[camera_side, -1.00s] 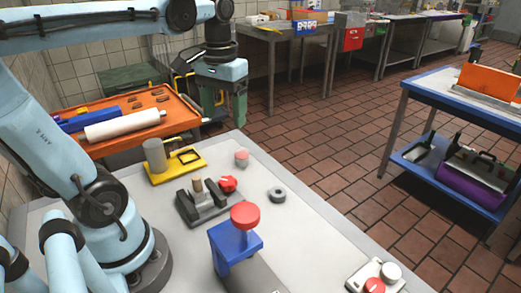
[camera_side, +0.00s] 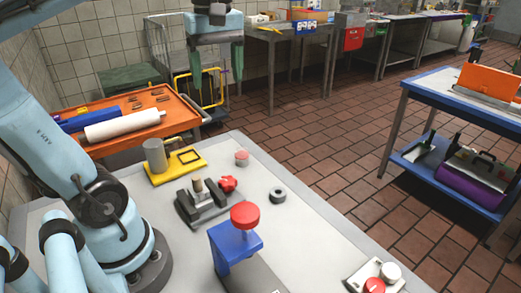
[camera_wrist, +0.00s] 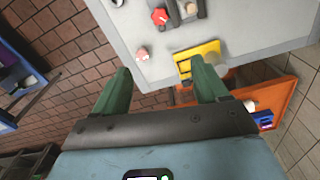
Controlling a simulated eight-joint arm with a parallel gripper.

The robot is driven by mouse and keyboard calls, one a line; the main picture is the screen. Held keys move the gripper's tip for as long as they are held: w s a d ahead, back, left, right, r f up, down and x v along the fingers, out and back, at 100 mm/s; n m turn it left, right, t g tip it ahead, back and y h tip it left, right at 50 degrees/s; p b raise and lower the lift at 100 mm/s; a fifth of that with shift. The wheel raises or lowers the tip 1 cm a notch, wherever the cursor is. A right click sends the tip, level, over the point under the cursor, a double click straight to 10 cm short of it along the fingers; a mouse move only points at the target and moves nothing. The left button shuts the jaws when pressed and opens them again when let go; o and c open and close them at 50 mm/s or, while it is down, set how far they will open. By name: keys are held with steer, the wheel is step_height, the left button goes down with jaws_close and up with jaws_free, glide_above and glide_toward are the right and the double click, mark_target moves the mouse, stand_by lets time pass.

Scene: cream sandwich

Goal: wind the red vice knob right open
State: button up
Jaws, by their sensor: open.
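The red vice knob (camera_side: 228,184) is a lobed red handle at the right end of a small dark grey vice (camera_side: 208,209) on the grey table. A brown cylindrical piece (camera_side: 197,185) stands upright at the vice. In the wrist view the red knob (camera_wrist: 159,16) shows near the top edge, with part of the vice (camera_wrist: 186,10) beside it. My gripper (camera_side: 217,92) is high above and beyond the table's far edge, well apart from the vice. Its two green fingers (camera_wrist: 165,80) are spread, with nothing between them.
A blue stand with a red round top (camera_side: 245,216) is in front of the vice. A grey ring (camera_side: 277,195), a pink-red piece (camera_side: 242,158) and a yellow-based fixture (camera_side: 180,165) surround it. A red-and-white button box (camera_side: 377,277) sits front right. An orange cart (camera_side: 165,103) adjoins the table.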

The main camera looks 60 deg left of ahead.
steer(key=shift+r, duration=0.15)
steer(key=shift+c, duration=1)
steer(key=shift+f, duration=0.25)
steer(key=shift+c, duration=0.4)
steer(key=m, duration=1.7)
glide_toward(225, 181)
steer(key=shift+a+f, duration=0.1)
steer(key=shift+f, duration=4.2)
